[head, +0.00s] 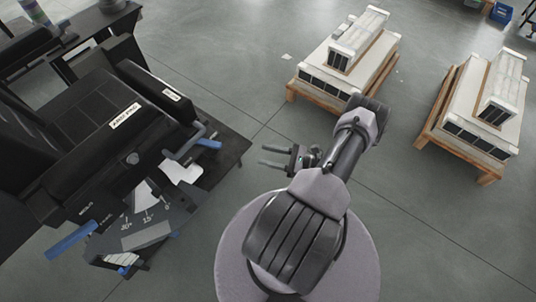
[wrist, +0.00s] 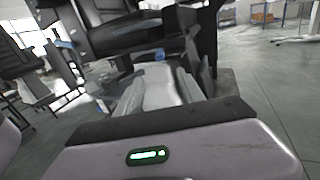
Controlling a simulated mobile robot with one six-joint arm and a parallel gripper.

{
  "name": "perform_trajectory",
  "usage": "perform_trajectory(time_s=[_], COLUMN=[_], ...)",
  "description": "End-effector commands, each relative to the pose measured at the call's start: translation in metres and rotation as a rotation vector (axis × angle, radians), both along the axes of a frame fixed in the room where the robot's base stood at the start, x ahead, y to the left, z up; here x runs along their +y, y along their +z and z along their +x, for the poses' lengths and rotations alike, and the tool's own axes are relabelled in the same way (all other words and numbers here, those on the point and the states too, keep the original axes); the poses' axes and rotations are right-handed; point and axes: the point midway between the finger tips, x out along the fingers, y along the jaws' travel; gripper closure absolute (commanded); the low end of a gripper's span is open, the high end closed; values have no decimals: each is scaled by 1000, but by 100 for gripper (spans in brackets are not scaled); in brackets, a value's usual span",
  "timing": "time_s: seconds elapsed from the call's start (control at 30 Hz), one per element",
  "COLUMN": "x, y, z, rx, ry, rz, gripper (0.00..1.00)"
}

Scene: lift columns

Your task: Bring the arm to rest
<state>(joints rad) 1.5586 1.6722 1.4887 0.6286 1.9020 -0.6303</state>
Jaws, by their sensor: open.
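My gripper (head: 265,155) shows in the head view, left of my arm's upper links. Its two thin fingers point left and stand apart, with nothing between them. My arm is bent: it rises from its round base, reaches up and right to a joint, and the gripper sits back to the left of that. The gripper is clear of the dark machine (head: 115,110) on its left, with bare floor between them.
Two wooden pallets (head: 318,93) (head: 431,137) with stacked pale blocks stand on the floor at the upper right. A blue bin (head: 501,13) is at the far top right. Grey floor (head: 430,235) is clear at the lower right.

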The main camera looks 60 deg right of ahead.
Motion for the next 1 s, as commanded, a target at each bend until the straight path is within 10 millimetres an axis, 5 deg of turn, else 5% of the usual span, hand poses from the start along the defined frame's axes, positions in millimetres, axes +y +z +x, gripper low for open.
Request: perform_trajectory(time_s=[0.37, 0.47, 0.57, 0.73, 0.87, 1.0], x=[0, 0, 17, 99, 176, 250], y=[2, 27, 91, 214, 291, 355], z=[1, 16, 54, 100, 100, 70], rx=[1, 23, 79, 165, 174, 98], ry=[5, 107, 367, 847, 1120, 1297], rz=[-3, -66, -228, -629, -996, -1439], gripper=[55, 55, 55, 55, 55, 55])
